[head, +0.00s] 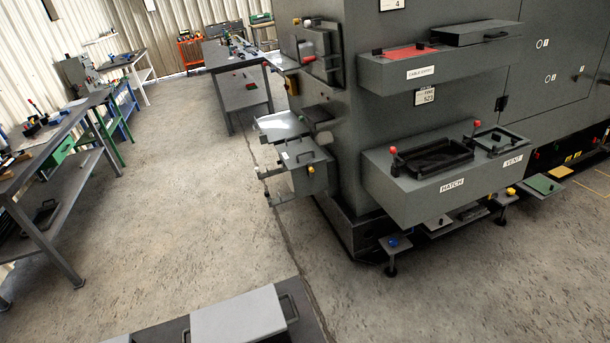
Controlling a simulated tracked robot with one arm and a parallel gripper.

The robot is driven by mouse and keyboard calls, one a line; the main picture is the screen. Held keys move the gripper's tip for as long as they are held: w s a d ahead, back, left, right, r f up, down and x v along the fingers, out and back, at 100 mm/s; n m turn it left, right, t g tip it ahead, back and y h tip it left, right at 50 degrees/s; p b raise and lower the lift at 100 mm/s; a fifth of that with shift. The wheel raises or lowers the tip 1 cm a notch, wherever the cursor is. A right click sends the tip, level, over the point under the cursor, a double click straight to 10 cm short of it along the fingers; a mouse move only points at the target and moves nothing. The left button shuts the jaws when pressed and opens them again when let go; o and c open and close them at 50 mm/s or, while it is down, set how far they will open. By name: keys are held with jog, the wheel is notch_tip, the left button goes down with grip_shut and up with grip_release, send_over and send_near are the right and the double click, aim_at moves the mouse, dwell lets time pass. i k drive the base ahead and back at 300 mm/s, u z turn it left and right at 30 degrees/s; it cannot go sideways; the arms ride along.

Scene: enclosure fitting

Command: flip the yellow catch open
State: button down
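Several small yellow parts show on the grey enclosure (345,120), and I cannot tell which is the yellow catch. A tiny yellow knob (296,21) is at that panel's top left. All are small and distant, so their positions, open or shut, are unclear. My gripper is not visible in this view.
The HATCH shelf (400,190) and the CABLE ENTRY shelf (385,72) jut from the enclosure. A grey box with handles (238,316) is at the bottom edge. A workbench (50,140) stands left, another table (225,52) behind. The concrete floor between is clear.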

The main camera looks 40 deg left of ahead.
aim_at(311, 170)
jog(key=i, duration=1.35)
jog(key=u, duration=0.85)
jog(key=k, duration=1.3)
jog(key=z, duration=0.85)
jog(key=i, duration=2.7)
jog(key=u, duration=0.65)
